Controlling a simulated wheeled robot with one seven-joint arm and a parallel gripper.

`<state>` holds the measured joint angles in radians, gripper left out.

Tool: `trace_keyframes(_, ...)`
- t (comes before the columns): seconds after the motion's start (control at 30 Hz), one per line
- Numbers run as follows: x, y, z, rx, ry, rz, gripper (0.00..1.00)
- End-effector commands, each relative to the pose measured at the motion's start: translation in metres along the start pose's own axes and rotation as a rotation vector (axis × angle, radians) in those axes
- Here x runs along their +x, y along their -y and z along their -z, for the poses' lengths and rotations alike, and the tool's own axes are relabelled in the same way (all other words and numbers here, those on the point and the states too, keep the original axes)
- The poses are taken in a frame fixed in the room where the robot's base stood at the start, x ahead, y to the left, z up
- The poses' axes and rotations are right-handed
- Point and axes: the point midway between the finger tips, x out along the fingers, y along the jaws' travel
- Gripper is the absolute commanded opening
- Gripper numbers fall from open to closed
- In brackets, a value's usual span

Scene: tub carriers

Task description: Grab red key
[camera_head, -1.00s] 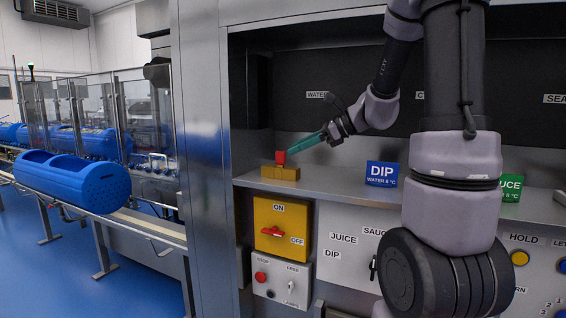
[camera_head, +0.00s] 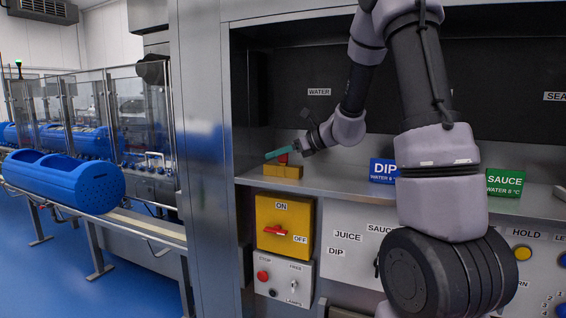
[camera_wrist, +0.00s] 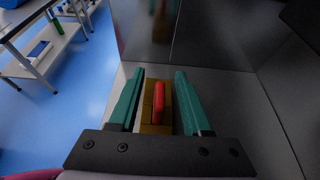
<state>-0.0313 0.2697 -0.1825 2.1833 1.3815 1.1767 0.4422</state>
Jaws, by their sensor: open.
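The red key (camera_wrist: 158,102) stands upright in a brass-yellow block (camera_wrist: 148,115) between the two teal fingers of my gripper (camera_wrist: 154,85) in the wrist view. The fingers are open, with a visible gap on each side of the key. In the head view the block (camera_head: 283,172) sits on the metal shelf at its left end. My gripper (camera_head: 279,153) is at the key there and hides most of it; only a bit of red (camera_head: 283,159) shows.
A yellow switch box (camera_head: 284,226) with a red handle is below the shelf. Blue DIP (camera_head: 383,171) and green SAUCE (camera_head: 504,183) signs stand farther right on the shelf (camera_head: 330,179). A metal wall is left of the block. Blue tubs (camera_head: 60,180) lie on a conveyor at left.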

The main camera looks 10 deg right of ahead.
Motion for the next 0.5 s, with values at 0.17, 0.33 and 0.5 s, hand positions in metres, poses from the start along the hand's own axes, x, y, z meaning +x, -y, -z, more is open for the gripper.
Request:
trace_keyframes(0.17,0.0103,0.0001,0.0,-0.001,0.0,0.0,0.49)
trace_keyframes(0.33,0.0099,0.0,-0.0001,-0.001,0.0,0.001,0.49)
trace_keyframes(0.5,0.0098,0.0,0.0,-0.001,0.0,0.0,0.0)
